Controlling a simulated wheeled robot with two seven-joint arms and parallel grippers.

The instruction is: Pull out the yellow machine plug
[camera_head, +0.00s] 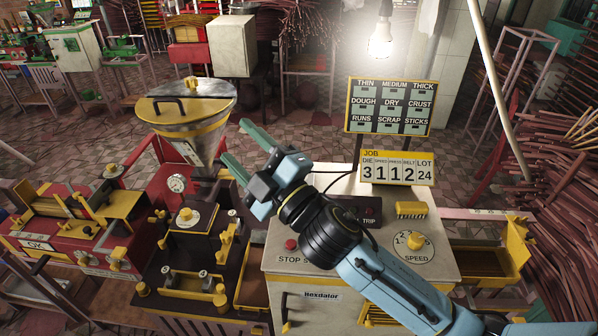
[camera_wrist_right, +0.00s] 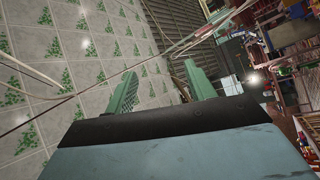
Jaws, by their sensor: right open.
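My right gripper (camera_head: 233,140) reaches from the lower right over the control cabinet (camera_head: 350,276), its green fingers spread and empty near the hopper (camera_head: 185,112). In the wrist view its fingers (camera_wrist_right: 163,75) stand apart with nothing between them, before a tiled wall. A ridged yellow block (camera_head: 411,209) lies on the cabinet top, right of the arm; I cannot tell whether it is the machine plug. No yellow plug is clearly recognizable elsewhere, and my arm hides part of the cabinet top. My left gripper is not in view.
A yellow job sign (camera_head: 397,168) and a label board (camera_head: 389,106) stand behind the cabinet. A speed dial (camera_head: 413,245) and red stop button (camera_head: 290,244) are on it. A dark extruder (camera_head: 188,255) stands left, an open yellow drawer (camera_head: 490,262) right. A lit bulb (camera_head: 381,42) hangs above.

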